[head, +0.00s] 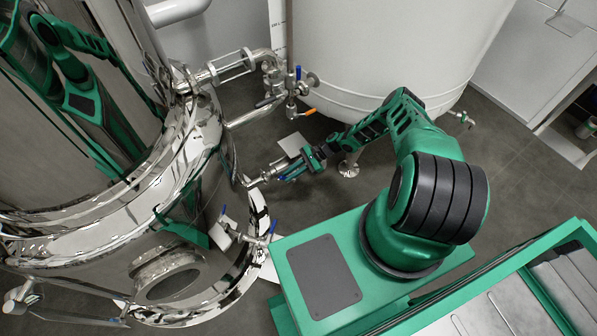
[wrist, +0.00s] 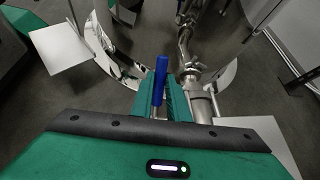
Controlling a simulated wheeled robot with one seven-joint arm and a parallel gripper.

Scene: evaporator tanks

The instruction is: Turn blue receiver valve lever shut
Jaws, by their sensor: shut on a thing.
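A blue valve lever (wrist: 161,78) stands between the two green fingers of my gripper (wrist: 167,98) in the wrist view. The fingers are shut on it, and its blue tip sticks out past them. In the head view my gripper (head: 288,174) is low beside the polished steel tank (head: 190,150), at a small steel valve (head: 254,181) on a short outlet pipe. A bit of blue shows at the fingers there. The lever's lower end and its pivot are mostly hidden by my fingers.
Another valve with a blue lever (head: 272,229) sits nearer on the steel tank. Pipework with an orange lever (head: 309,112) and an upright blue lever (head: 298,73) is behind. A large white tank (head: 380,45) stands at the back. Grey floor (head: 345,195) is clear near my arm.

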